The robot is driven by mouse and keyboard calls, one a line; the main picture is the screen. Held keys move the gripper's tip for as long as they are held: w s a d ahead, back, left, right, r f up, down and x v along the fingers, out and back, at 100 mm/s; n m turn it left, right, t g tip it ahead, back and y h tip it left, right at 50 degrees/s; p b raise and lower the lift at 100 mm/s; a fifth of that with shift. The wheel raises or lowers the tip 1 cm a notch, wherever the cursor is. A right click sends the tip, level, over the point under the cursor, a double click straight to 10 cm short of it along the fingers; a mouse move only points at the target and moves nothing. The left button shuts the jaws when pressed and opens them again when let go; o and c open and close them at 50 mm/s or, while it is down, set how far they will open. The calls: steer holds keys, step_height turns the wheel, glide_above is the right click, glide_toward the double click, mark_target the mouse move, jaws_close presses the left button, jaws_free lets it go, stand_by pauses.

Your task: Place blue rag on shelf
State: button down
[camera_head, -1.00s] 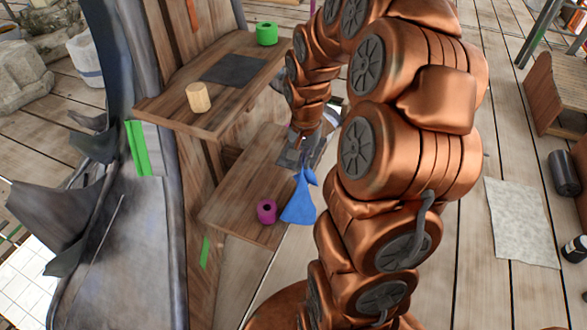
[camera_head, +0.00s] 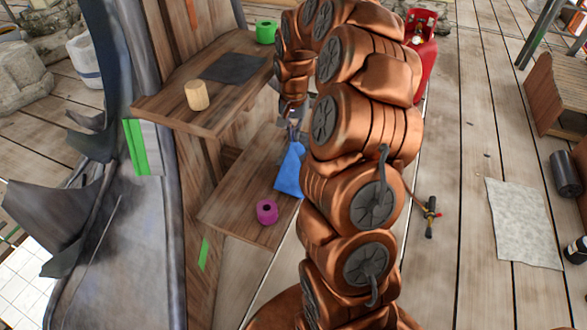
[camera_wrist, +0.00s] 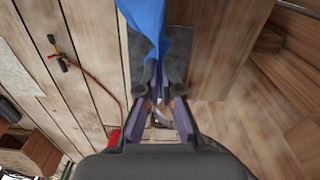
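The blue rag (camera_head: 290,171) hangs from my gripper (camera_head: 294,128) at the right edge of the lower shelf board (camera_head: 235,205). I cannot tell whether the rag touches the board. In the wrist view, the rag (camera_wrist: 146,22) runs in between the fingertips of my gripper (camera_wrist: 160,82), which is shut on it. My arm hides part of the rag's right side and the lower shelf's far right part. The upper shelf board (camera_head: 165,105) is above and to the left of the rag.
A magenta roll (camera_head: 266,211) stands on the lower board near the rag. The upper board holds a wooden cylinder (camera_head: 196,95), a dark mat (camera_head: 233,68) and a green roll (camera_head: 266,31). A red canister (camera_head: 421,45) and a torch with hose (camera_head: 431,217) are on the floor at right.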

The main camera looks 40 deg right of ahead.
steer(key=shift+w+f+b, duration=0.15)
steer(key=shift+f+b, duration=0.35)
steer(key=shift+f, duration=1.3)
steer(key=c, duration=0.7)
jaws_free()
steer(key=shift+o, duration=0.2)
step_height(320, 180, up, 12)
steer(key=shift+d, duration=0.1)
